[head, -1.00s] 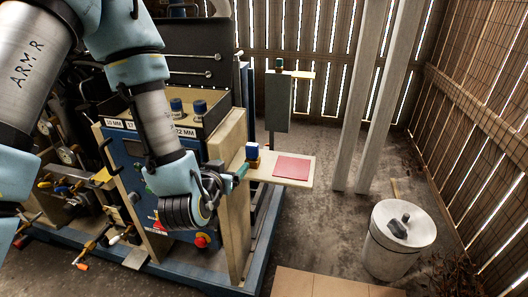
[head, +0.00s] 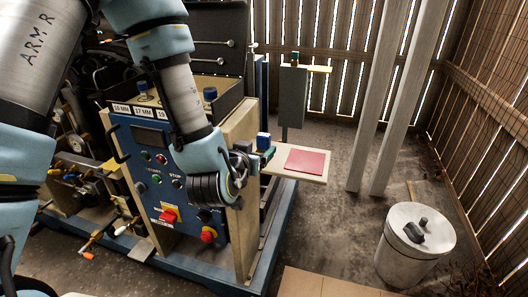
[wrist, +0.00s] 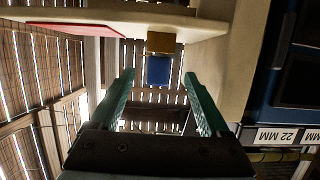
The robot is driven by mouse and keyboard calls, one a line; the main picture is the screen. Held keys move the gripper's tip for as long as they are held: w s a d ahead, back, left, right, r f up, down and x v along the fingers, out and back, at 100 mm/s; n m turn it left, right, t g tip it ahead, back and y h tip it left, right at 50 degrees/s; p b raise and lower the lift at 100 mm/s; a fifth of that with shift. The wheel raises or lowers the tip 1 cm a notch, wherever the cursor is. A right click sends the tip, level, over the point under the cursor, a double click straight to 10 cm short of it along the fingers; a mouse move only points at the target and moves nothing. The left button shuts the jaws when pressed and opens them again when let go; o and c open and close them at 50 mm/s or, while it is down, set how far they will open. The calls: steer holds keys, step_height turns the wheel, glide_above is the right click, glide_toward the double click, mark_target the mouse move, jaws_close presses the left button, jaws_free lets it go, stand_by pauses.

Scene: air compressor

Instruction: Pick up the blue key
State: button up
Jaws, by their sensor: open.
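The blue key (head: 263,139) is a blue block on a brass-coloured base, standing on a pale shelf (head: 318,178) beside a red mat. In the wrist view, which is upside down, the blue key (wrist: 159,70) hangs below its brass base, and the shelf (wrist: 200,22) runs across the top. My gripper (head: 262,155) is just in front of the key in the head view, partly covering its base. In the wrist view my gripper (wrist: 158,76) has its two green fingers apart, with the key showing in line with the gap. Nothing is held. I cannot tell the exact depth between fingertips and key.
The red mat (head: 305,161) lies on the shelf right of the key. The compressor panel (head: 160,165) with knobs and switches is close to my arm on the left. A grey post box (head: 292,95) stands behind the shelf. A metal bin (head: 395,258) stands at right.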

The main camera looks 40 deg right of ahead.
mark_target(262, 144)
steer(key=shift+w+d+f+b, duration=0.25)
steer(key=shift+d+f+b, duration=0.05)
steer(key=shift+b, duration=0.5)
steer(key=shift+r+p+x, duration=0.15)
steer(key=shift+p+x, duration=0.45)
steer(key=shift+x, duration=0.25)
steer(key=shift+r+p+x, duration=0.1)
steer(key=shift+p+x, duration=0.5)
steer(key=shift+x, duration=0.3)
steer(key=shift+p+x, duration=0.8)
steer(key=shift+x, duration=1.4)
steer(key=shift+s+f, duration=0.1)
steer(key=shift+s, duration=0.05)
jaws_close()
